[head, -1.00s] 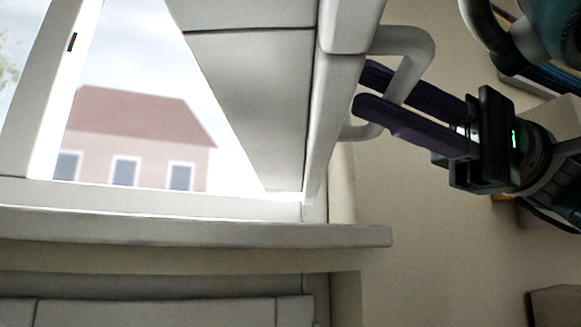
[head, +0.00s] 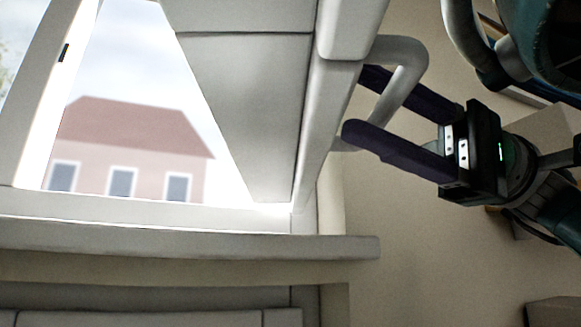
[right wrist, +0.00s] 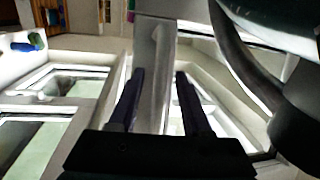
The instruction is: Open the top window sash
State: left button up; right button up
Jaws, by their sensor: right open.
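The white window sash (head: 250,110) stands swung out from its frame into the room, with a gap showing the view outside. Its pale U-shaped handle (head: 410,68) sticks out from the sash edge on the right. My right gripper (head: 357,106) has its two dark purple fingers spread, one on each side of the handle bar, with the lower finger covering part of it. In the right wrist view, a pale bar, apparently the handle (right wrist: 160,75), lies between the open fingers (right wrist: 158,98). I cannot tell whether either finger touches it. My left gripper is not in view.
The white window sill (head: 190,245) runs below the sash, and the fixed frame post (head: 35,110) stands at the left. Beige wall (head: 400,225) fills the space below my right gripper. A dark box-like object (head: 553,312) sits at the lower right.

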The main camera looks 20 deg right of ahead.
jog(key=shift+d+f+b, duration=0.15)
jog(key=shift+d+b, duration=0.15)
jog(key=d+f+b, duration=0.1)
jog(key=d+b, duration=0.3)
jog(key=d, duration=0.5)
jog(key=shift+w+f, duration=0.2)
jog(key=shift+w, duration=0.15)
